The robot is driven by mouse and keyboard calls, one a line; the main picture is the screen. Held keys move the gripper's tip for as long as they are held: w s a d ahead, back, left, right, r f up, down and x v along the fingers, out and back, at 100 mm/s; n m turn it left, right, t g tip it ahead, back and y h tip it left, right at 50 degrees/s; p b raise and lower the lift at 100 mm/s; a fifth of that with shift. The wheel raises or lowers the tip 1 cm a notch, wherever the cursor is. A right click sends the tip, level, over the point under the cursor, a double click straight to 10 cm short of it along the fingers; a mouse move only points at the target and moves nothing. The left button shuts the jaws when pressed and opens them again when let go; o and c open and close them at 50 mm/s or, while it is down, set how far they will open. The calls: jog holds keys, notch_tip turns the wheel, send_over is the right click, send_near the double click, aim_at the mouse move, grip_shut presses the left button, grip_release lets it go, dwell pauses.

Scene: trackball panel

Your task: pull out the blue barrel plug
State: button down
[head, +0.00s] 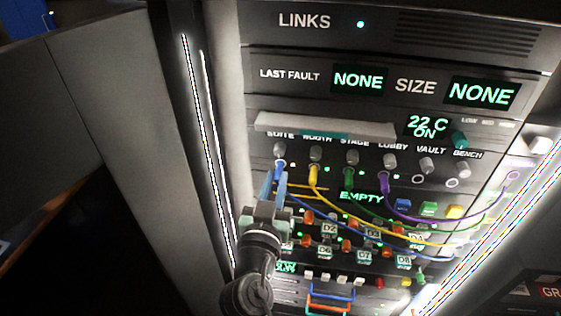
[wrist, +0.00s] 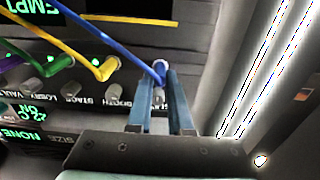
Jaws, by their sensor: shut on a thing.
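The blue barrel plug (head: 279,164) is at the SUITE position, leftmost in the row of sockets on the panel. A blue cable runs from it. In the wrist view, which is upside down, the blue plug (wrist: 160,69) sits between the tips of my two blue fingers. My gripper (head: 274,181) reaches up from below left and is shut on the plug. My gripper also shows in the wrist view (wrist: 158,84). The fingers partly hide the plug's body, and I cannot tell whether it is still seated.
A yellow plug (head: 314,170) is close on the right, then a green plug (head: 348,175) and a purple plug (head: 383,181). Their cables droop across the panel. A light grey bar (head: 325,125) juts out above the row. A bright light strip (head: 207,150) stands left.

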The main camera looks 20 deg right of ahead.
jog(key=b+v, duration=0.2)
jog(key=v, duration=0.4)
jog(key=shift+s+a, duration=0.25)
dwell(0.6)
